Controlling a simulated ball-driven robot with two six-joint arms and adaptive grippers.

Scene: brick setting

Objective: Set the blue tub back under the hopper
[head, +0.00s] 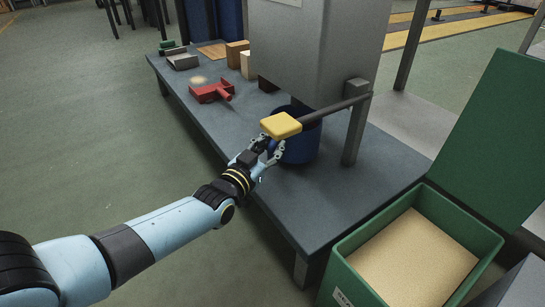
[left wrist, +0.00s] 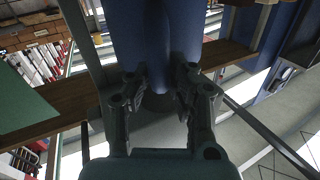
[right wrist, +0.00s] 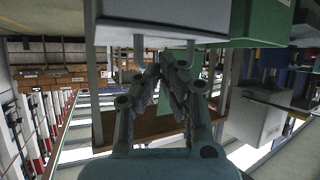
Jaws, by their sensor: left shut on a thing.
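The blue tub (head: 301,147) is upright at the bench, below the front of the grey hopper (head: 308,50). A lever with a yellow end (head: 281,125) crosses in front of it and hides part of its rim. My left gripper (head: 270,153) is at the tub's near left side, shut on a blue part of it. In the left wrist view, the tub (left wrist: 155,35) comes down between the fingers (left wrist: 160,85). Whether the tub's base touches the bench is hard to tell. My right gripper (right wrist: 162,68) looks shut and empty in the right wrist view.
The grey bench (head: 330,205) is clear in front. A red scoop (head: 212,92), a small grain pile (head: 198,80) and several blocks are at its far left. A green bin (head: 340,270) of grain, lid open, stands at lower right. A post (head: 355,135) carries the lever.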

